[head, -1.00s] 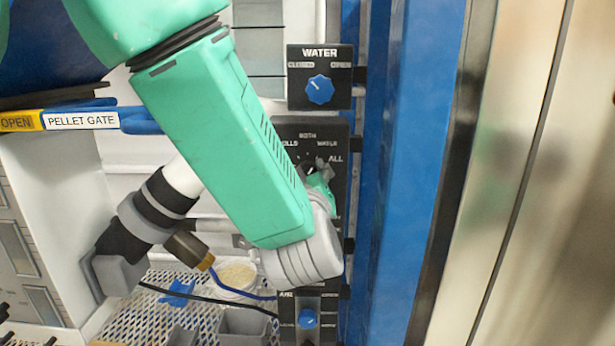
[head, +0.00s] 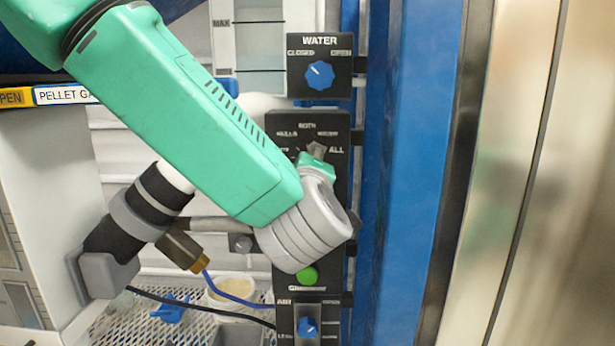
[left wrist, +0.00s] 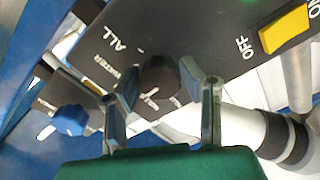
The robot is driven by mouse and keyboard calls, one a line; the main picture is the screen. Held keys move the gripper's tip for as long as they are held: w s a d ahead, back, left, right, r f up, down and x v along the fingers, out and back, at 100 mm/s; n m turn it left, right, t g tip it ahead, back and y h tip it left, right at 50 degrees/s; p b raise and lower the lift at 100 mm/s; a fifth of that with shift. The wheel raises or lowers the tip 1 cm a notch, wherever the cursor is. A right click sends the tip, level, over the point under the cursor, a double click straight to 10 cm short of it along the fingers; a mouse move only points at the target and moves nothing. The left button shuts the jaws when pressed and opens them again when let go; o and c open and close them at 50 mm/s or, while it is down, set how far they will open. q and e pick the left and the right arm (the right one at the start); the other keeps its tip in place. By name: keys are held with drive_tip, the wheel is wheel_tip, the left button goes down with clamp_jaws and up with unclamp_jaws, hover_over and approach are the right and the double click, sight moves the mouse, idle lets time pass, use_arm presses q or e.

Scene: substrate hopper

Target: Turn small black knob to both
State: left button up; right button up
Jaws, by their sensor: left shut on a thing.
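The small black knob (left wrist: 159,76) sits on a black panel (left wrist: 195,45) with white labels. In the left wrist view it lies between the two fingers of my left gripper (left wrist: 162,98), which is shut on it. The labels ALL and WATER are readable beside it, and a white label sits just under it, partly covered. In the head view my left gripper (head: 317,152) is at the dial below the label BOTH (head: 307,126), with ALL to its right. The knob itself is hidden there by the fingers, so I cannot tell its pointing direction. My right gripper is not in view.
Above is a WATER panel with a blue knob (head: 320,75). Below my wrist are a green button (head: 307,276) and another blue knob (head: 307,327). A yellow switch (left wrist: 285,28) shows in the wrist view. A blue post (head: 400,170) stands at the right.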

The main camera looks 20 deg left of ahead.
use_arm(q)
drive_tip(key=shift+d+f, duration=0.1)
drive_tip(key=shift+f, duration=0.25)
drive_tip(key=o, duration=1)
drive_tip(key=shift+o, duration=0.6)
drive_tip(key=shift+r, duration=0.15)
drive_tip(key=v, duration=1.2)
